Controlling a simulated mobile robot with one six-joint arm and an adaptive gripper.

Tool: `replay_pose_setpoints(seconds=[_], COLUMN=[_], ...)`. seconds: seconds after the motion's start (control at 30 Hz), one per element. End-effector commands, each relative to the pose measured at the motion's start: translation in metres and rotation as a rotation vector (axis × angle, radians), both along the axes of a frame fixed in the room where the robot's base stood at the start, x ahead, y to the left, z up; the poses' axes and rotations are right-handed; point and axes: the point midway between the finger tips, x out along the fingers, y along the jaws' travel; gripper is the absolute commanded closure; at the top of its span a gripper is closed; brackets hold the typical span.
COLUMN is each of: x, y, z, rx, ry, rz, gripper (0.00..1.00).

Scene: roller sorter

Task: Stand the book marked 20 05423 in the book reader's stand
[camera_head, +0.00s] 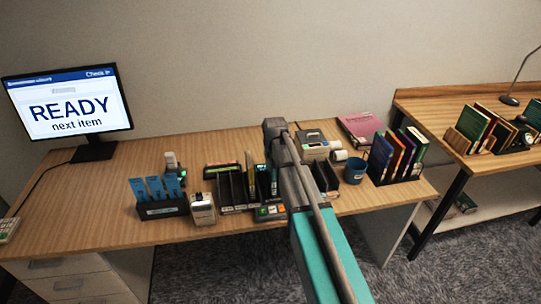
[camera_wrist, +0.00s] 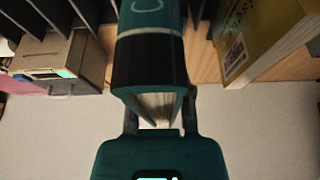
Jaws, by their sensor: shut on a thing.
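My gripper (camera_wrist: 160,118) is shut on a teal book with a black band (camera_wrist: 150,68). Its page edges face the fingers in the wrist view. No number can be read on it, so I cannot tell whether it is 20 05423. In the head view my arm hides the gripper and most of what it holds. Black upright dividers (camera_head: 224,190) stand on the desk beside my arm. I cannot tell which of the black holders is the book reader's stand.
A yellow book with a barcode label (camera_wrist: 240,48) is close on the right in the wrist view. A grey device with a lit screen (camera_wrist: 60,62) is at left. The desk (camera_head: 100,215) also holds a monitor (camera_head: 68,103), a blue mug (camera_head: 354,170) and a rack of books (camera_head: 405,178).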

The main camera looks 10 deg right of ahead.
Motion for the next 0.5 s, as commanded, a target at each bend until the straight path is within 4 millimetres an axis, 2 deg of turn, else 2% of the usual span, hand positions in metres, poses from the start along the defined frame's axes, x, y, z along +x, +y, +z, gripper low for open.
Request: replay_pose_setpoints(seconds=[0.5], x=[0.0], y=[-0.0002], z=[-0.0066], rx=[0.0], ry=[0.0], rz=[0.0], gripper=[1.0])
